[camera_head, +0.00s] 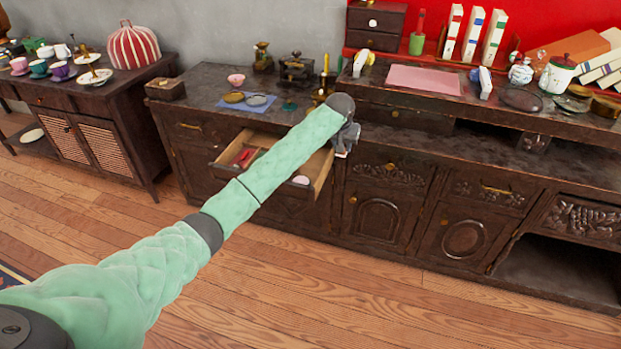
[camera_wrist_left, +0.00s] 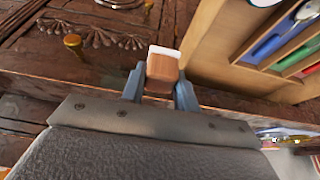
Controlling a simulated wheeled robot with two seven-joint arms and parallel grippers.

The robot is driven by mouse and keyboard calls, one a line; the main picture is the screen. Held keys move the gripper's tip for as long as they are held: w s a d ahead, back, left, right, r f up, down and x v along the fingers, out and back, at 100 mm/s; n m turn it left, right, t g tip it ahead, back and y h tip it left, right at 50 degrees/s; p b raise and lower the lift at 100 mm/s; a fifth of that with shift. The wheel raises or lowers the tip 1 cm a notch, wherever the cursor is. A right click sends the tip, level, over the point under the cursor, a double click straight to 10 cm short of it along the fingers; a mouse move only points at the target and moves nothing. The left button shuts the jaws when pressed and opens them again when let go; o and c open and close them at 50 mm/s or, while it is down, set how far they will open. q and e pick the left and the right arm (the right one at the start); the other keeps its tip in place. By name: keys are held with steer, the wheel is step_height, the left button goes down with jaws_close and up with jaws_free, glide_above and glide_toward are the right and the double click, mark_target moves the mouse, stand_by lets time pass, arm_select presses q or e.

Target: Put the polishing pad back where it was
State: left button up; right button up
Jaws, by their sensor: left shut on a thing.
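My left gripper (camera_head: 345,140) reaches across to the cabinet, at the right end of an open drawer (camera_head: 318,180). In the left wrist view, the gripper (camera_wrist_left: 160,85) is shut on a small wooden block with a white face, which looks like the polishing pad (camera_wrist_left: 162,70). The pad is between the two fingers, beside the drawer's wooden wall in that view. In the head view the gripper and arm mostly hide the pad. My right gripper is not in view.
The drawer has divided compartments with a red item (camera_head: 243,157), a blue item (camera_wrist_left: 267,46) and a whitish item (camera_head: 301,180). The countertop holds a pink mat (camera_head: 425,79), a brass mortar (camera_head: 262,56) and a grinder (camera_head: 296,69). The wooden floor in front is clear.

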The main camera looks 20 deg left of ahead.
arm_select(q)
steer(key=shift+w+a+f, duration=0.15)
steer(key=shift+w+f, duration=0.05)
steer(key=shift+f, duration=0.05)
steer(key=a+f, duration=0.2)
steer(key=a, duration=0.1)
steer(key=w+a+f, duration=0.1)
steer(key=a+f, duration=0.1)
steer(key=a, duration=0.2)
steer(key=a+f, duration=0.2)
steer(key=a, duration=0.2)
steer(key=shift+w+a+f, duration=0.1)
steer(key=shift+w+f, duration=0.1)
steer(key=shift+f, duration=2.15)
steer(key=shift+f, duration=0.1)
steer(key=o, duration=0.9)
steer(key=shift+o, duration=0.2)
steer(key=v, duration=1.2)
